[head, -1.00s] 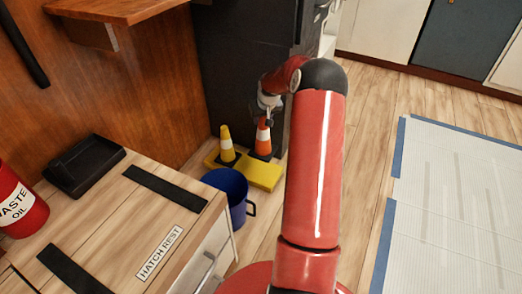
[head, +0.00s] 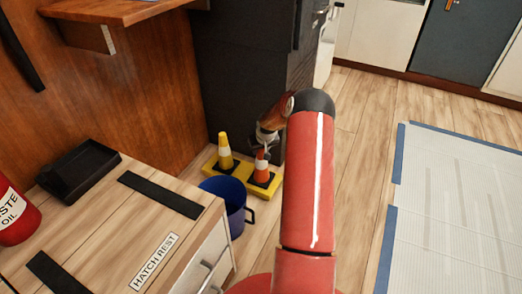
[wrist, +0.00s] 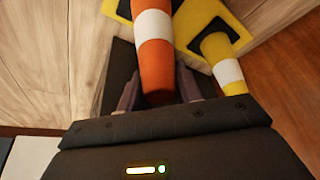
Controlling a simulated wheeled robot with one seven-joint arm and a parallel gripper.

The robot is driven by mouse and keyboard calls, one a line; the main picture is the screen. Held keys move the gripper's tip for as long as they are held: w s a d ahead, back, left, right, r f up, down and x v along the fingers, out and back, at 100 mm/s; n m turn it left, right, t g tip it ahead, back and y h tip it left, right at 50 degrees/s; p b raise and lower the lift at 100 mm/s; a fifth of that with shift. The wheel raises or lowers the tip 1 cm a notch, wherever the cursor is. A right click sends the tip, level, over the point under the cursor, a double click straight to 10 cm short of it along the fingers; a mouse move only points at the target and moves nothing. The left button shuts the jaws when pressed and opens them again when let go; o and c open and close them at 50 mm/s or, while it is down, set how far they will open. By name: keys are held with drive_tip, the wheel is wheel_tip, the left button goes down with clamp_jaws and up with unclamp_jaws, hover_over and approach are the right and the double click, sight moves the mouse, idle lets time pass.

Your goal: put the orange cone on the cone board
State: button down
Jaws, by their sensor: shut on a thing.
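The orange cone (head: 261,170) has a white band and a black base. It stands upright over the right part of the yellow cone board (head: 238,170), and its base appears to rest on it. My gripper (wrist: 158,90) is shut on the orange cone's upper part; in the wrist view the cone (wrist: 153,50) lies between its two fingers. In the head view the gripper is partly hidden by my arm. A yellow cone (head: 225,153) with a white band stands on the left part of the board.
A blue bucket (head: 233,207) stands just in front of the board. A dark cabinet (head: 235,70) rises behind it. A wooden bench (head: 110,230) with a black tray (head: 80,170) and a red waste oil can (head: 15,215) is at left.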

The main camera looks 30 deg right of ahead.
drive_tip(key=shift+f, duration=0.2)
drive_tip(key=c, duration=0.9)
unclamp_jaws()
drive_tip(key=shift+r, duration=0.1)
drive_tip(key=shift+c, duration=0.2)
